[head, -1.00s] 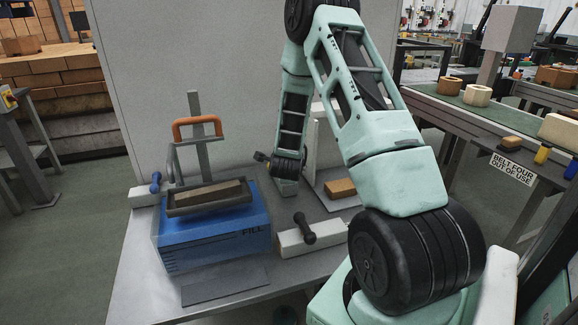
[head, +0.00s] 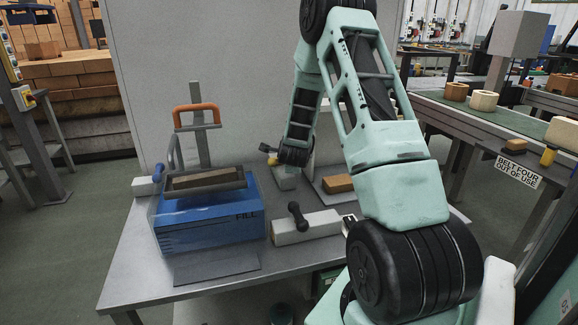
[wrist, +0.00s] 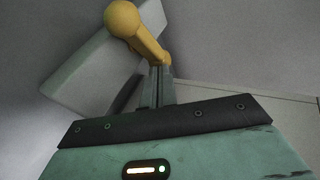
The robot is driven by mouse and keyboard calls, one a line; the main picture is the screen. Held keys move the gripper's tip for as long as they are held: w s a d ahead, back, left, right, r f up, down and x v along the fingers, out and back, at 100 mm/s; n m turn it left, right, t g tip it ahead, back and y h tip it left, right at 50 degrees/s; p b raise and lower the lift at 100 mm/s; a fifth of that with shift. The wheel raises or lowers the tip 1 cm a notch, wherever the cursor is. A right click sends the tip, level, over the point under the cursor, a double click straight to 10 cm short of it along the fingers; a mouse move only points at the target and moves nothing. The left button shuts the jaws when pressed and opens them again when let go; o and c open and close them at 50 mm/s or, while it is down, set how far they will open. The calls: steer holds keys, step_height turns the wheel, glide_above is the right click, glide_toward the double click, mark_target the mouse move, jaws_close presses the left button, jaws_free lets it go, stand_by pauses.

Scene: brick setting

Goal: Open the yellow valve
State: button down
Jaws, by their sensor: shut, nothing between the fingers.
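The yellow valve (wrist: 136,28) has a rounded knob and a lever, mounted on a pale block (wrist: 95,65) in the wrist view. My gripper (wrist: 158,72) is shut and empty. Its fingertips are right at the lower end of the yellow lever. I cannot tell whether they touch it. In the head view my arm's end hides most of the fingers.
A blue box (head: 207,230) marked FILL, with a tray and orange handle (head: 196,109), stands left on the table (head: 150,275). A black-handled valve (head: 298,217) is in front and a blue-handled one (head: 158,174) at left. A brick (head: 338,183) lies right. A grey panel (head: 230,60) stands behind.

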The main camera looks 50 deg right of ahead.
steer(key=shift+w+d+f+b, duration=0.15)
steer(key=shift+d+b, duration=0.3)
steer(key=shift+b, duration=0.45)
steer(key=shift+w+d+f+b, duration=0.1)
steer(key=shift+d+b, duration=0.35)
steer(key=shift+b, duration=0.4)
steer(key=shift+w+d+r+b, duration=0.1)
steer(key=shift+w+d+b, duration=0.3)
steer(key=shift+b, duration=0.5)
steer(key=shift+r, duration=0.1)
steer(key=v, duration=1.7)
steer(key=shift+a, duration=0.15)
steer(key=shift+r+p, duration=0.25)
steer(key=shift+p, duration=0.2)
